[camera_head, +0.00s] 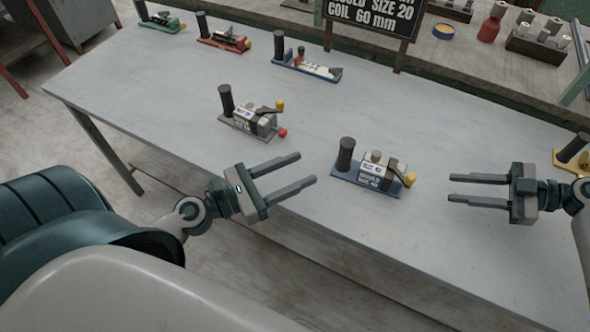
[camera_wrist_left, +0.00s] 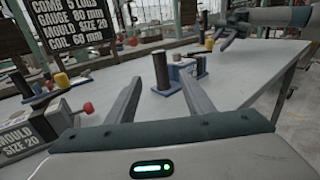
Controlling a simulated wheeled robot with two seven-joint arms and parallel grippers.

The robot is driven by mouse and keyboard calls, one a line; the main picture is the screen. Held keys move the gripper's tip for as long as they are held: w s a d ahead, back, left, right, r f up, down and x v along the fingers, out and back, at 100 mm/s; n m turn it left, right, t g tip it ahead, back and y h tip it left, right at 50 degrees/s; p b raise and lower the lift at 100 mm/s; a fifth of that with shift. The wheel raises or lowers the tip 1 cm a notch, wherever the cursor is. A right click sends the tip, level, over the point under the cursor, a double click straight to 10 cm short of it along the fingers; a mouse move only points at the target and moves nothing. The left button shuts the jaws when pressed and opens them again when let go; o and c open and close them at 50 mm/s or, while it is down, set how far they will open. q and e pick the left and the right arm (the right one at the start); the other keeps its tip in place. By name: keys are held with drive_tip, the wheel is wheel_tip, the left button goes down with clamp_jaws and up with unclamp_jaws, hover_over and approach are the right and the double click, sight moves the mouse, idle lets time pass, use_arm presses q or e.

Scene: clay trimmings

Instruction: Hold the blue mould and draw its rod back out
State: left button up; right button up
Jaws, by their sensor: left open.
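The blue mould (camera_head: 372,182) stands on the table right of the middle, with a blue base, a black upright post at its left end and a yellow knob at its right end. It also shows in the left wrist view (camera_wrist_left: 186,74), between and beyond my left fingers. My left gripper (camera_head: 308,167) is open and empty, left of the blue mould and apart from it. My right gripper (camera_head: 449,188) is open and empty, right of the blue mould, its fingers pointing left towards it. The rod itself is mostly hidden inside the mould.
A grey mould (camera_head: 250,124) with a red knob stands left of the blue one. Green (camera_head: 160,22), red (camera_head: 224,42) and another blue-based device (camera_head: 306,67) line the back. A yellow-based one (camera_head: 573,153) stands at the far right. A black sign (camera_head: 375,16) stands behind. The table front is clear.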

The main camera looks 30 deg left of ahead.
use_arm(q)
drive_tip(key=shift+w+d, duration=0.1)
drive_tip(key=shift+w, duration=0.05)
hover_over(355, 161)
idle(1.1)
clamp_jaws()
use_arm(e)
drive_tip(key=shift+o, duration=1)
drive_tip(key=shift+s+d+r+m+t, duration=0.15)
drive_tip(key=shift+d+r+m, duration=0.1)
drive_tip(key=shift+d+m, duration=0.25)
drive_tip(key=shift+w+d+r+m+t, duration=0.1)
drive_tip(key=shift+d+r+m, duration=0.2)
drive_tip(key=shift+m, duration=0.2)
drive_tip(key=shift+s+d+r+m+t, duration=0.1)
drive_tip(key=shift+d+r+m+t, duration=0.1)
drive_tip(key=shift+d+m, duration=0.3)
drive_tip(key=shift+a, duration=0.15)
drive_tip(key=x, duration=1.1)
drive_tip(key=shift+s+a+f, duration=0.15)
drive_tip(key=shift+a+f, duration=0.15)
drive_tip(key=shift+f, duration=0.05)
drive_tip(key=shift+c, duration=0.4)
